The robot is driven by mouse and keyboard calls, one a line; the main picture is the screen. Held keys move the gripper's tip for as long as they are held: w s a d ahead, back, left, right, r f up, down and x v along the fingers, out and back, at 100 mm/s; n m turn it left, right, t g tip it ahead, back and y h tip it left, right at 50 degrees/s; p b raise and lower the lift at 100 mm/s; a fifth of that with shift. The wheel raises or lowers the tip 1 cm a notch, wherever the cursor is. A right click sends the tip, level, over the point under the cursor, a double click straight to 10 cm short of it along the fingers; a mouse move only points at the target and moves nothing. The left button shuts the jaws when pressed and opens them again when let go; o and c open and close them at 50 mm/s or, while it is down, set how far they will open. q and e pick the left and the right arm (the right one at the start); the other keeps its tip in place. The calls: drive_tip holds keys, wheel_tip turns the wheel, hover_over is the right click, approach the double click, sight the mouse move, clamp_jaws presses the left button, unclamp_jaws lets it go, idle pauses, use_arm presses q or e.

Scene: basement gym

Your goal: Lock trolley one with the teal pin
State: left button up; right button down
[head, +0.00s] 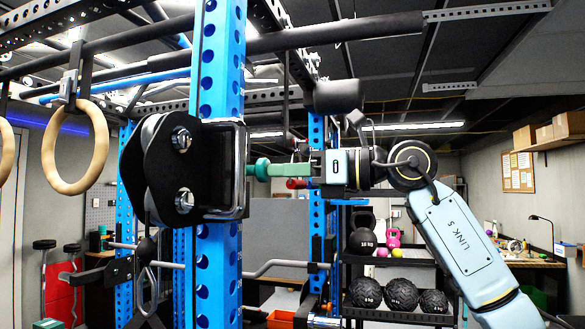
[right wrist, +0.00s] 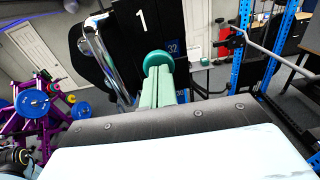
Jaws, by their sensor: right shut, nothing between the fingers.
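Trolley one is a black plated carriage (head: 160,170) on the blue upright (head: 219,80) in the head view. Its black face with a white "1" (right wrist: 120,40) shows in the right wrist view. The teal pin (head: 260,169) sits at the trolley's right side, its round knob outward; the knob also shows in the right wrist view (right wrist: 158,59). Its shaft is hidden, so I cannot tell how deep it sits. My right gripper (head: 285,170) is shut and empty, its pale green fingers (right wrist: 158,90) pointing at the knob, touching it or very close. My left gripper is out of view.
A red handle (head: 297,184) shows just below my right fingers. Wooden rings (head: 76,188) hang at the left. A rack with black balls (head: 400,294) stands behind at the right. A purple rack with blue plates (right wrist: 32,103) is at the left in the wrist view.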

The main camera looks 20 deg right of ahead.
drive_tip(key=shift+w+a, duration=0.35)
drive_tip(key=shift+a, duration=0.25)
